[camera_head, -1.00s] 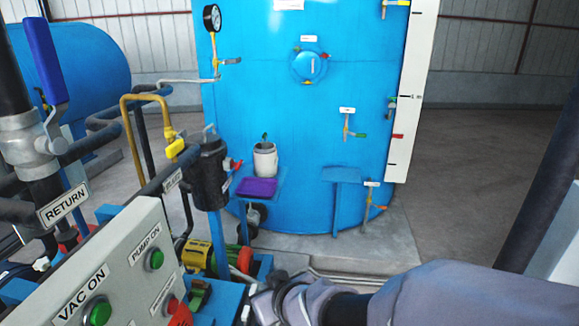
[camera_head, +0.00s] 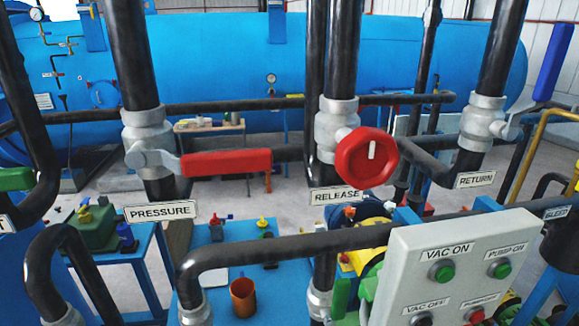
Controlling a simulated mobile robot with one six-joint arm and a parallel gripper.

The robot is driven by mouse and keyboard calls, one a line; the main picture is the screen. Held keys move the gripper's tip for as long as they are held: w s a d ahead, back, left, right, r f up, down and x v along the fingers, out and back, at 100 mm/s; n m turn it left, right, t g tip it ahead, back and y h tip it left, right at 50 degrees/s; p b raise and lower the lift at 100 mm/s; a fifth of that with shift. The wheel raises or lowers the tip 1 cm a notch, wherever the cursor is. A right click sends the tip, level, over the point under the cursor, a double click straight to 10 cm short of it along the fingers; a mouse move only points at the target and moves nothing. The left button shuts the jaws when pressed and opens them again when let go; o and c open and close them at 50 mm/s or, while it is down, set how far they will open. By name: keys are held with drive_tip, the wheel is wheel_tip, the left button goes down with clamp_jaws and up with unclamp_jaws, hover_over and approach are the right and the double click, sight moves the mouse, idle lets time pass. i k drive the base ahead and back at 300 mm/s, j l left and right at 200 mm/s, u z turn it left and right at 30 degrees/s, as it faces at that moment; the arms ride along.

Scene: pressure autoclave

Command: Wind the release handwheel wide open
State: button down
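The release handwheel (camera_head: 366,157) is a round red wheel with a white bar mark standing upright on its face. It sits on a grey valve body (camera_head: 337,128) on a black vertical pipe, right of centre in the head view. A white RELEASE label (camera_head: 336,196) hangs just below and left of it. How far the wheel is turned cannot be told. My gripper is not in view, and nothing touches the wheel.
A red PRESSURE lever (camera_head: 226,163) sticks out left of the wheel. A blue RETURN lever (camera_head: 553,62) stands at right. The control panel (camera_head: 410,245) and a black horizontal pipe (camera_head: 290,243) lie below and in front. A blue tank (camera_head: 230,60) fills the back.

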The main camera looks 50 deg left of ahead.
sight(367, 157)
drive_tip(key=u, duration=1.8)
